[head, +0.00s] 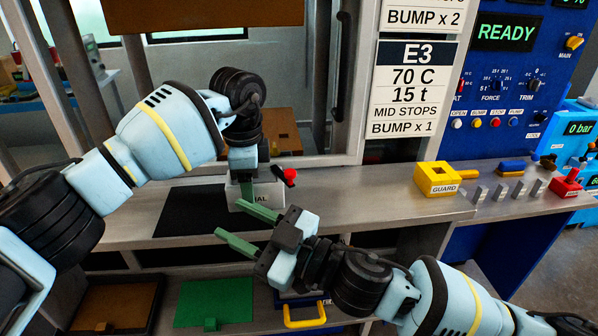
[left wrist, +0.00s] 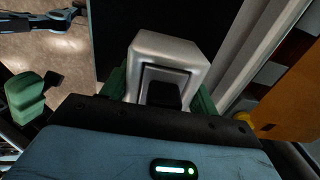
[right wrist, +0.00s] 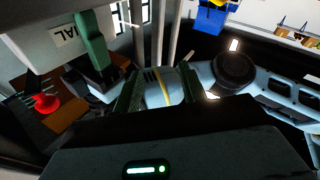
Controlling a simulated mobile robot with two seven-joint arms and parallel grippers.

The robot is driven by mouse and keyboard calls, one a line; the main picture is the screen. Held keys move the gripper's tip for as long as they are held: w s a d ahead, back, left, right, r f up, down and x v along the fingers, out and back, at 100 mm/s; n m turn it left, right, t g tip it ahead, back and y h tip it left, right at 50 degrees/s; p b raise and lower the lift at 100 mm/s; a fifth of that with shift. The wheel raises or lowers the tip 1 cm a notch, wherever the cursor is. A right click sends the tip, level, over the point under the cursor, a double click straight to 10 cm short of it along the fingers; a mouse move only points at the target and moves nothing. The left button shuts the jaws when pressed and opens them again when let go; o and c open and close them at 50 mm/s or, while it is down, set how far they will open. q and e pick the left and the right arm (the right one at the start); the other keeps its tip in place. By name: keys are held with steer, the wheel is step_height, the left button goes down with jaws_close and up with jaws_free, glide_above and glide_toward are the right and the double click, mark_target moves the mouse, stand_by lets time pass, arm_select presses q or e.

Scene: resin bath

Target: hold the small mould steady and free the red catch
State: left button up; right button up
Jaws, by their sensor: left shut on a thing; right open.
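The small mould (head: 270,194) is a silver-grey block with a partly hidden label, standing on the metal bench; it also shows in the left wrist view (left wrist: 185,50) and the right wrist view (right wrist: 30,55). My left gripper (head: 247,188) comes down from above, its green fingers on either side of the mould, shut on it. The red catch (head: 290,174) is a red knob on a dark arm at the mould's right side; the right wrist view shows it at left (right wrist: 46,103). My right gripper (head: 243,225) is open and empty in front of the mould, apart from the catch.
A black mat (head: 185,215) lies on the bench left of the mould. A yellow guard block (head: 436,178) stands farther right, with bare bench between. Below are a green panel (head: 215,300) and a yellow handle (head: 304,316). A press frame upright (head: 350,80) rises behind.

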mark_target(294, 172)
steer(key=w+d+r+g, duration=0.1)
steer(key=w+d, duration=0.1)
steer(key=d, duration=0.4)
steer(key=w+d+g, duration=0.1)
steer(key=w+d, duration=0.1)
steer(key=d, duration=0.5)
steer(key=w+d+r+m+g, duration=0.1)
steer(key=w+d, duration=0.1)
steer(key=d, duration=0.5)
steer(key=shift+w+d+r+g, duration=0.25)
steer(key=shift+w+r+g, duration=0.05)
steer(key=shift+w, duration=0.05)
steer(key=x, duration=1.2)
steer(key=shift+a+f, duration=0.1)
steer(key=shift+f, duration=0.15)
steer(key=shift+h, duration=0.3)
jaws_close()
